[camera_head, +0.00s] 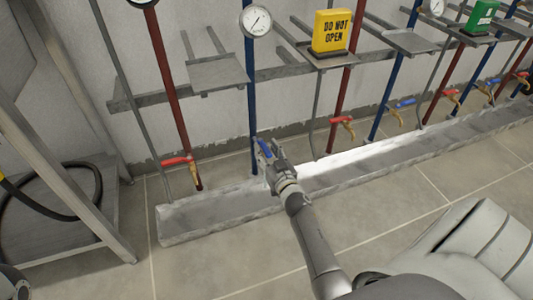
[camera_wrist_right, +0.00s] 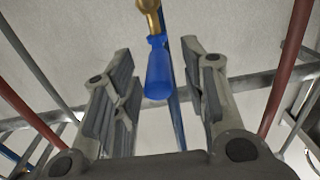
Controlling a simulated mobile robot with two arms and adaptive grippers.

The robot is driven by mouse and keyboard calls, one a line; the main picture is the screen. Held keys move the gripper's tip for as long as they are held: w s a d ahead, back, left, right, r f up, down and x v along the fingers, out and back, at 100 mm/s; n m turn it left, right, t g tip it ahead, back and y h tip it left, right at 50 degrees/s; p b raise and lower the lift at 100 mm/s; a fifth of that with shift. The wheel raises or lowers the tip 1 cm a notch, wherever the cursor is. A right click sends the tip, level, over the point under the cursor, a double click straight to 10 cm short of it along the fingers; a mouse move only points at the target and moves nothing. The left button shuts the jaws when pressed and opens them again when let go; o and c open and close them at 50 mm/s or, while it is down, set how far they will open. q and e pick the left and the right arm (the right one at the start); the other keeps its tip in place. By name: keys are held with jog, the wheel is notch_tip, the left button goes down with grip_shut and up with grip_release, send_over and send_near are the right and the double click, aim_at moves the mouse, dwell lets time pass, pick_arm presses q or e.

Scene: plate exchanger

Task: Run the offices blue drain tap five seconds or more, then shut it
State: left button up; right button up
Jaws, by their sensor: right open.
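The blue drain tap handle (camera_head: 264,147) is on the blue pipe (camera_head: 251,95) at the left of the row. In the right wrist view the blue handle (camera_wrist_right: 158,75) hangs from a brass tap body (camera_wrist_right: 149,8). My right gripper (camera_head: 270,158) is open at this tap, and its fingers (camera_wrist_right: 165,85) stand on either side of the handle, with visible gaps. My gripper hides much of the tap in the head view. No water stream is visible there. No label reading offices can be made out.
Red taps stand to the left (camera_head: 178,161) and right (camera_head: 341,120), with another blue tap (camera_head: 405,103) farther right. A yellow DO NOT OPEN sign (camera_head: 331,32) stands on a bracket. A metal frame (camera_head: 75,130) is at left; floor in front is open.

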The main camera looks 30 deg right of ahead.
jog(key=shift+w, duration=0.3)
grip_shut()
